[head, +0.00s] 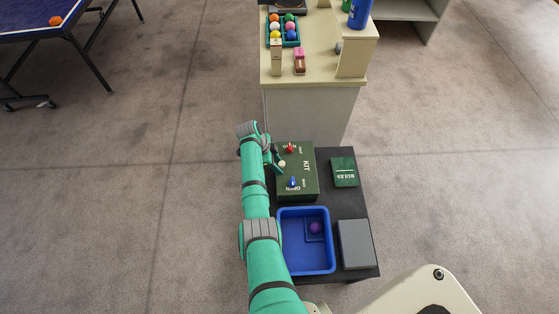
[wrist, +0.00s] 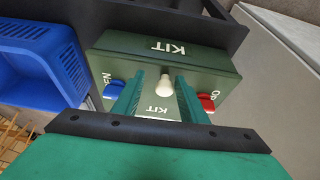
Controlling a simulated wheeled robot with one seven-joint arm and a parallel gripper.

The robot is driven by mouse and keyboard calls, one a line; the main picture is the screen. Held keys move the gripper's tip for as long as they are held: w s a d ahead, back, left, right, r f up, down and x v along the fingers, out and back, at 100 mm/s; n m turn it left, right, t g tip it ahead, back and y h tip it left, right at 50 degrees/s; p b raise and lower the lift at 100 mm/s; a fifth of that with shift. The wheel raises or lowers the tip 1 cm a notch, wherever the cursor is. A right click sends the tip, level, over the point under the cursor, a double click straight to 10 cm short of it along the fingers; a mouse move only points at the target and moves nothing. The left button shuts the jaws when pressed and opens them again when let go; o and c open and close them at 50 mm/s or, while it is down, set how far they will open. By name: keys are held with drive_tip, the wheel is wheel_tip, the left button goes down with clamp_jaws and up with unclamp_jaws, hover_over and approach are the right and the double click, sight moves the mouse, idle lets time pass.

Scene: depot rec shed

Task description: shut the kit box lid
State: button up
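The green kit box (head: 309,183) stands on the dark low table, marked KIT, and it fills the upper middle of the wrist view (wrist: 125,48). A white knob (wrist: 164,85) sticks out from it, with a blue catch (wrist: 115,88) and a red catch (wrist: 207,103) on either side, lettered OPEN. My gripper (wrist: 160,80) is open, its two green fingers apart on either side of the knob with a gap at each side. In the head view my gripper (head: 276,164) is at the box's left side. I see no clear gap under the lid; whether it is fully shut I cannot tell.
A blue bin (head: 290,250) with a purple ball (head: 315,228) stands in front of the box. A grey block (head: 355,244) and a green rules book (head: 344,172) lie to the right on the dark table (head: 331,198). A cream cabinet (head: 305,112) stands behind.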

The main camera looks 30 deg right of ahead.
drive_tip(key=shift+r, duration=0.15)
drive_tip(key=shift+d+r, duration=0.1)
drive_tip(key=shift+d, duration=0.3)
drive_tip(key=shift+r, duration=0.15)
drive_tip(key=v, duration=1)
drive_tip(key=shift+a+r, duration=0.2)
drive_tip(key=shift+a, duration=0.15)
drive_tip(key=shift+d, duration=0.1)
drive_tip(key=shift+w, duration=0.1)
